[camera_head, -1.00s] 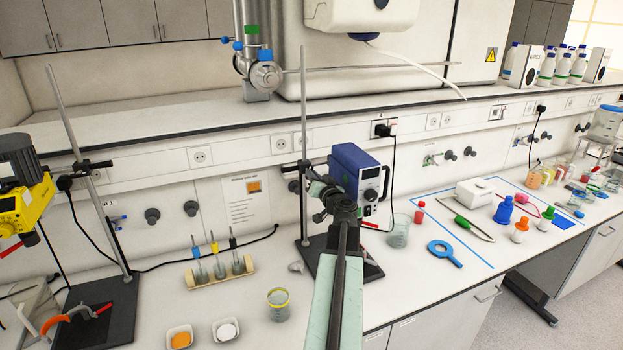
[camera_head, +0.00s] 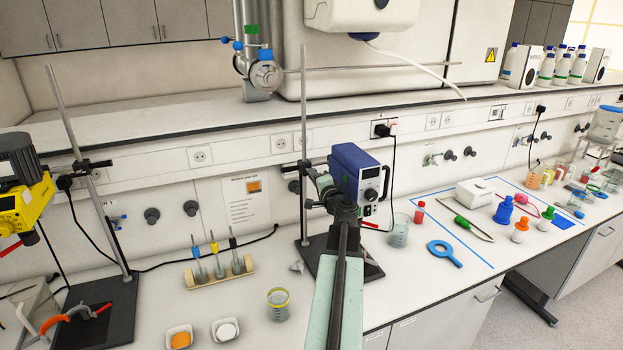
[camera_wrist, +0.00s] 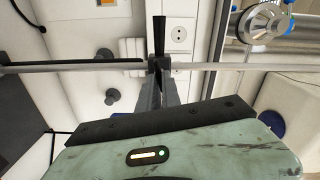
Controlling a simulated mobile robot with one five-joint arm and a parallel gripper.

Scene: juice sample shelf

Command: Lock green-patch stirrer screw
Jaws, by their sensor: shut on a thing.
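The blue stirrer (camera_head: 355,172) with a dial on its front hangs on an upright stand rod (camera_head: 303,110) in the head view. My gripper (camera_head: 322,184) reaches to the clamp area beside the stirrer, and my arm covers part of it. In the wrist view the rod (camera_wrist: 80,67) runs sideways across the picture. There my gripper's dark jaws (camera_wrist: 161,85) are shut at the clamp on the rod, on what appears to be the clamp screw. A black tapered piece (camera_wrist: 160,35) sticks out beyond it. The screw is mostly hidden, and I see no green patch on it.
A yellow stirrer (camera_head: 22,205) hangs on another stand at the left. A wooden rack (camera_head: 220,270), a beaker (camera_head: 278,304) and two small dishes stand in front.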

